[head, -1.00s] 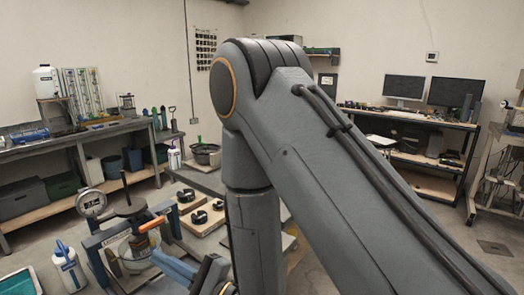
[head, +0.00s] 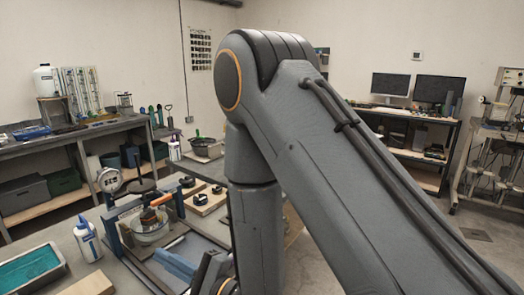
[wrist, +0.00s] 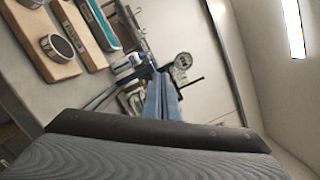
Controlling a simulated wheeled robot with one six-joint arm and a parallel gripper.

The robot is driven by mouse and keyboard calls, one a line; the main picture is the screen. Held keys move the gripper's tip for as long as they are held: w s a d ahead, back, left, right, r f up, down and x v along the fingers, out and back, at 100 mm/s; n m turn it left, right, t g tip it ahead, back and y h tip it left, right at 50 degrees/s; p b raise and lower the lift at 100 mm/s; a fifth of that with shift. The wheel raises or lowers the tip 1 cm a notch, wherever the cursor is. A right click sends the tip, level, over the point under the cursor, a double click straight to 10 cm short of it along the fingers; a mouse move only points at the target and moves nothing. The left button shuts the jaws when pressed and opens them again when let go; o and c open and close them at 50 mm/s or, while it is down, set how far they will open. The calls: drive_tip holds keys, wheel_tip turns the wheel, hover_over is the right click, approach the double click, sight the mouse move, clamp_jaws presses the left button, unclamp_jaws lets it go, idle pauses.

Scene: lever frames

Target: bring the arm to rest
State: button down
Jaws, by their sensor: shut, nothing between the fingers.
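My arm (head: 330,160) fills the middle and right of the head view, its elbow raised and its forearm pointing down. My gripper (head: 163,258) shows low in the head view, partly cut by the frame and hidden by my arm. Its blue fingers lie together in the wrist view (wrist: 161,76), with nothing between them.
A teal tray (head: 30,270) and a white bottle (head: 87,240) stand on the near bench at left. A shelf bench (head: 30,150) is at far left. Open floor (head: 470,235) shows at right.

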drive_tip(key=w+d+f+n+t+h+b, duration=0.1)
drive_tip(key=w+d+f+n+h+b, duration=0.25)
drive_tip(key=w+d+f+h, duration=0.6)
drive_tip(key=w+d+f+n+g+h+b, duration=0.1)
drive_tip(key=w+d+n+h+b, duration=0.2)
drive_tip(key=d, duration=1.1)
drive_tip(key=s+d+f+n+g+h+b, duration=0.1)
drive_tip(key=s+d+n+g+h+b, duration=0.2)
drive_tip(key=s+d+g, duration=0.5)
drive_tip(key=s+d+n+h, duration=0.1)
drive_tip(key=s+d+n, duration=0.1)
drive_tip(key=s+d, duration=0.6)
drive_tip(key=shift+s+d+f+n+h, duration=0.25)
drive_tip(key=shift+d+n+h, duration=0.1)
drive_tip(key=shift+d, duration=0.4)
